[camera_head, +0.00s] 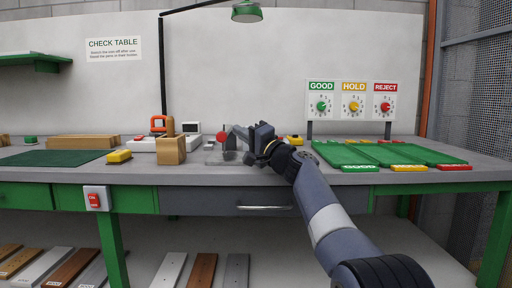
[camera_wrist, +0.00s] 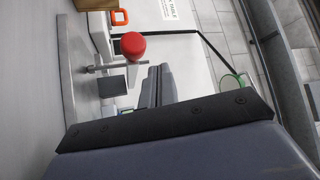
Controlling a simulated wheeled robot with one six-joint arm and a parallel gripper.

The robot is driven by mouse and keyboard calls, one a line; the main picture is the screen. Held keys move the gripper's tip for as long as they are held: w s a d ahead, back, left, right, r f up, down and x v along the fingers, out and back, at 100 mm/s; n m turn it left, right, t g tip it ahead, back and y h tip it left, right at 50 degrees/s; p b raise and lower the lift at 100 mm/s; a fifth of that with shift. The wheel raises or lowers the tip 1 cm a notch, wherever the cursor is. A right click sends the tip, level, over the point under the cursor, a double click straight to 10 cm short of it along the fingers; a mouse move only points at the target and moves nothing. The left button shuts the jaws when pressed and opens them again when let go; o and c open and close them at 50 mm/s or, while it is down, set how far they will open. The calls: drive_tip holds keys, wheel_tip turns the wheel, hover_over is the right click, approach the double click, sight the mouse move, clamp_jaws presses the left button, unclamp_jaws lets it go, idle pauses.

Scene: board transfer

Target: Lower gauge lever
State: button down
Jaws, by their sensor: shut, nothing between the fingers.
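The gauge lever has a red ball knob (camera_head: 223,136), standing above a small grey stand (camera_head: 218,157) on the bench. In the wrist view the red knob (camera_wrist: 133,46) shows beside a thin grey rod (camera_wrist: 105,68) and a dark square block (camera_wrist: 112,87). My gripper (camera_head: 236,131) is just right of the knob in the head view, with its fingers reaching left. The fingers also show in the wrist view (camera_wrist: 160,70), closed together with nothing between them, below and right of the knob. I cannot tell whether they touch the lever. My gripper hides part of the gauge.
A wooden block (camera_head: 171,150), a yellow block (camera_head: 119,156) and an orange-handled device (camera_head: 158,124) stand left of the gauge. Green trays (camera_head: 343,155) lie on the right, under the GOOD, HOLD and REJECT dials (camera_head: 352,104). A green mat (camera_head: 55,158) lies far left.

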sight(226, 131)
drive_tip(key=shift+b+v, duration=0.45)
drive_tip(key=shift+v, duration=3.1)
drive_tip(key=shift+a, duration=0.1)
drive_tip(key=shift+p+x, duration=1.35)
drive_tip(key=shift+x, duration=3.9)
